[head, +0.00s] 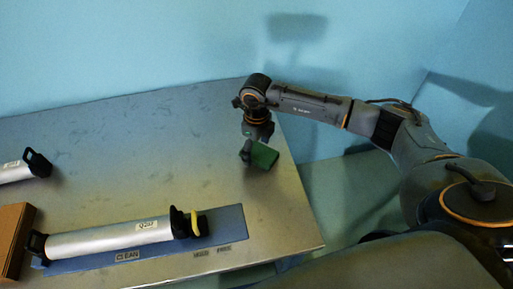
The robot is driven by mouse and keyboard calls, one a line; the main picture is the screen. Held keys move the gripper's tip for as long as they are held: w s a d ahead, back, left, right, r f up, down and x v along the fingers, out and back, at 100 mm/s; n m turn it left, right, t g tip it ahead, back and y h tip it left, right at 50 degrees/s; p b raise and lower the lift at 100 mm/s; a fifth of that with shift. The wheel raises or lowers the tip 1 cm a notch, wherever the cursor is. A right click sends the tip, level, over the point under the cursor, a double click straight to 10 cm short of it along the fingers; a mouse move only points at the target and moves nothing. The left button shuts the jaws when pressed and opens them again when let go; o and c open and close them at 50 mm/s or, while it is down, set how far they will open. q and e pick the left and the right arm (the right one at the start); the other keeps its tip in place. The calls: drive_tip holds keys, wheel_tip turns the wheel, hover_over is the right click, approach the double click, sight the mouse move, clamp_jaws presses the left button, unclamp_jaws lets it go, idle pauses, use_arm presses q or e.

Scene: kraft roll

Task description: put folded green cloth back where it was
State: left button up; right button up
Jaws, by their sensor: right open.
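The folded green cloth (263,156) lies on the metal table (150,165) near its right edge. My right gripper (247,150) is pointing down at the left end of the cloth, right at it or just over it. The gripper is open; its fingers are small and dark here, and I cannot tell whether they touch the cloth. My left gripper does not show.
A silver roll (110,238) with dark end holders and a yellow piece (194,222) lies on a blue mat (232,228) labelled CLEAN. Another silver roll (15,172) and a brown block (12,235) are at the left. The table's middle is clear.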

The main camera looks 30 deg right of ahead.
sight(257, 150)
wheel_tip(257, 150, up, 12)
drive_tip(key=b, duration=0.2)
drive_tip(key=shift+r, duration=0.15)
idle(0.5)
